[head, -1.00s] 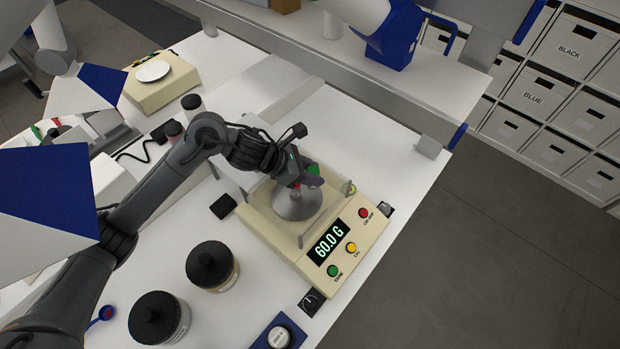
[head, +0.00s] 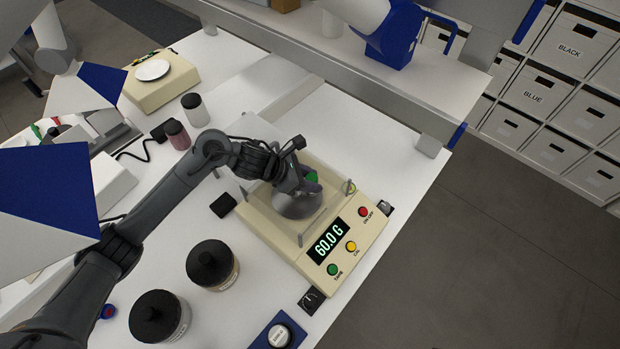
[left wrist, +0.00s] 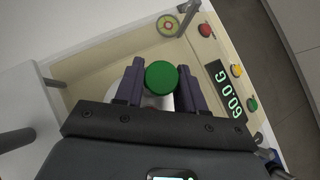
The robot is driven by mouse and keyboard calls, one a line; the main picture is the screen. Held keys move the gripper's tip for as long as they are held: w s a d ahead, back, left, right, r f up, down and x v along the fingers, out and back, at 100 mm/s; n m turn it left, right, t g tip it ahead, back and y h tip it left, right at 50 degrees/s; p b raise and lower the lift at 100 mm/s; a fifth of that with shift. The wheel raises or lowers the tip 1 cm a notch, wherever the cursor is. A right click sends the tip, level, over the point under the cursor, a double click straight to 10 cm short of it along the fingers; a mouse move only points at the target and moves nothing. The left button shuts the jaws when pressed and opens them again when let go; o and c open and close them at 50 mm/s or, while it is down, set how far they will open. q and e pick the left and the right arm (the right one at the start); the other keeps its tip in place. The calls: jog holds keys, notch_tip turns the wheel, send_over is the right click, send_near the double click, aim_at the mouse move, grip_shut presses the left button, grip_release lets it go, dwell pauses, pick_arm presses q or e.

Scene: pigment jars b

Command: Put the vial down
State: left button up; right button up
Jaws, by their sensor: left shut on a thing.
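The vial (head: 313,177) shows mainly as a green cap. In the left wrist view its round cap (left wrist: 162,77) sits between my two fingers, and its body is mostly hidden below. My left gripper (head: 308,182) is shut on the vial over the round metal pan (head: 297,206) of the beige balance (head: 262,221). I cannot tell whether the vial's base touches the pan. The balance display (head: 330,240) reads 60.0 G. My right gripper is not in view.
Thin posts stand at the pan's corners. Two black-lidded jars (head: 213,266) (head: 160,318) stand on the near bench. A pink jar (head: 177,135) and a white jar (head: 195,110) stand behind my left arm. A raised shelf (head: 400,90) runs along the back.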

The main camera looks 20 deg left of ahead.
pick_arm(q)
jog(key=o, duration=1.1)
jog(key=shift+o, duration=0.2)
jog(key=shift+r+p, duration=0.25)
jog(key=shift+p, duration=0.15)
jog(key=b+v, duration=0.1)
jog(key=v, duration=1.1)
jog(key=shift+s+d, duration=0.1)
jog(key=shift+d, duration=0.05)
